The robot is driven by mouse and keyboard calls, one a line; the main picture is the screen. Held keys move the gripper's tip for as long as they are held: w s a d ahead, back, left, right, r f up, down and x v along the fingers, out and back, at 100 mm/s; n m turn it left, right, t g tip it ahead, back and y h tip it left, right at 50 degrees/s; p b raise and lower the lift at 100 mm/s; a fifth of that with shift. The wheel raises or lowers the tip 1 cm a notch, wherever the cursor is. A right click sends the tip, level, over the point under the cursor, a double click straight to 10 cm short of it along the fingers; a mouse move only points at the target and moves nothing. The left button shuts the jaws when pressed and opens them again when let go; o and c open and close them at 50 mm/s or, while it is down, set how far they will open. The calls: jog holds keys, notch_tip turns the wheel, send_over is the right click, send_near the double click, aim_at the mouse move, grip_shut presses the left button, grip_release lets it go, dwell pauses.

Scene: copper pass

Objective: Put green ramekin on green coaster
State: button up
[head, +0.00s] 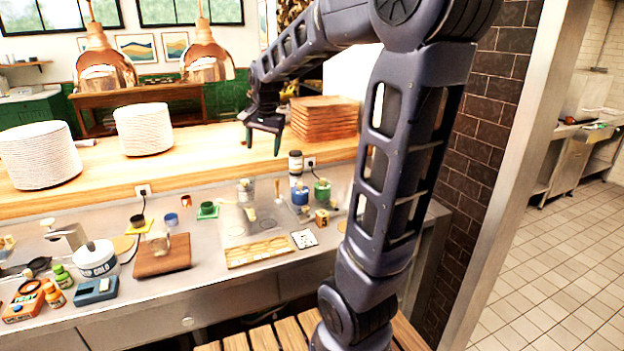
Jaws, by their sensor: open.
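My gripper (263,139) is open and empty, fingers pointing down, in the air above the wooden ledge and left of the brown stack. A small green square (208,214), which looks like the green coaster, lies on the steel counter. A small dark green cup (207,207) appears to stand on it; I cannot tell for sure that this is the green ramekin. A green container (322,190) stands at the right. My gripper is apart from all of these.
A blue cup (171,219), a brown board (163,256), a white tub (96,259) and a light wooden tray (260,251) crowd the counter. White plate stacks (143,130) stand on the ledge (100,178). Copper lamps (208,62) hang above. A brown stack (324,118) is right of my gripper.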

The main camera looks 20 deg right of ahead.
jog(key=s+d+f+n+t, duration=0.1)
jog(key=s+d+n, duration=0.2)
jog(key=s, duration=0.7)
jog(key=s+d+f+n+t, duration=0.1)
jog(key=s+d+n, duration=0.2)
jog(key=s, duration=0.8)
jog(key=shift+s+d+f+n+h, duration=0.25)
jog(key=shift+d+f+n+h, duration=0.15)
jog(key=shift+n, duration=0.5)
